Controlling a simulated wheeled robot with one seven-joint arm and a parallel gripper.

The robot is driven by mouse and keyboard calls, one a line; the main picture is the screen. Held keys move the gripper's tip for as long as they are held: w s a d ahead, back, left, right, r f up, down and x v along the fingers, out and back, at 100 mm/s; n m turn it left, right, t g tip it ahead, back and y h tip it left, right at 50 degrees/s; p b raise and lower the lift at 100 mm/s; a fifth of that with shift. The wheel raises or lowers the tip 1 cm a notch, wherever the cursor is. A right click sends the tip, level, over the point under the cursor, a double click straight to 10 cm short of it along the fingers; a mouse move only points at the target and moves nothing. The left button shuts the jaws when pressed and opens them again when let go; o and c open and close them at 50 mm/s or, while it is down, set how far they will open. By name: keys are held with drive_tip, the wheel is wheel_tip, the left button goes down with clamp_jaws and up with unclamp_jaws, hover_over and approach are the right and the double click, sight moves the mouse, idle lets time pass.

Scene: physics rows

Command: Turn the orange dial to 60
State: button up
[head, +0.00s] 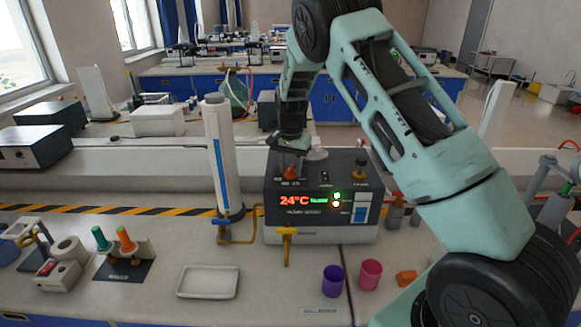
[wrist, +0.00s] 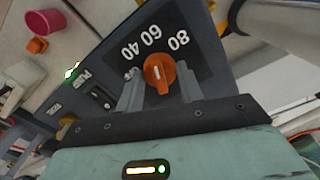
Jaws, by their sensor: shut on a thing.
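The orange dial (wrist: 160,73) sits on the dark top panel of the heater unit (head: 320,190). In the wrist view its white mark points up the picture, roughly toward the 60; I cannot tell whether it lines up exactly. The printed 40, 60 and 80 show around it. My gripper (wrist: 159,88) is shut on the dial, one finger on each side. In the head view my gripper (head: 291,160) reaches down onto the orange dial (head: 290,174) at the unit's left, partly covering it. The red display reads 24°C.
A tall white cylinder (head: 222,155) stands just left of the unit. A yellow valve handle (head: 287,236) is in front. A purple cup (head: 333,281), a pink cup (head: 370,274) and a white tray (head: 208,282) stand on the bench.

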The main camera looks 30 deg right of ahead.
sight(290, 167)
drive_tip(key=shift+w+r, duration=0.1)
drive_tip(key=o, duration=1)
wheel_tip(290, 167, up, 17)
drive_tip(key=b, duration=0.4)
drive_tip(key=shift+r, duration=0.15)
drive_tip(key=shift+a, duration=0.1)
drive_tip(key=s+a+f+n+y, duration=0.1)
drive_tip(key=s+a+f+n, duration=0.15)
drive_tip(key=s+a, duration=0.4)
drive_tip(key=s+a+f+n, duration=0.1)
drive_tip(key=s+a+n, duration=0.3)
drive_tip(key=a, duration=0.5)
drive_tip(key=s+a+f+n+y, duration=0.1)
drive_tip(key=s+a+n, duration=0.2)
drive_tip(key=s+a, duration=0.3)
drive_tip(key=s+a+f+n, duration=0.2)
drive_tip(key=s+n, duration=0.1)
drive_tip(key=s, duration=0.4)
drive_tip(key=s+a+f+n+h+b, duration=0.1)
drive_tip(key=s+a+f+n, duration=0.1)
drive_tip(key=s, duration=0.6)
drive_tip(key=s+a+f+n, duration=0.3)
drive_tip(key=s+n, duration=0.1)
drive_tip(key=s, duration=0.4)
drive_tip(key=shift+a+f+n+b, duration=0.1)
drive_tip(key=shift+a+n+b, duration=0.1)
drive_tip(key=shift+n+b, duration=0.1)
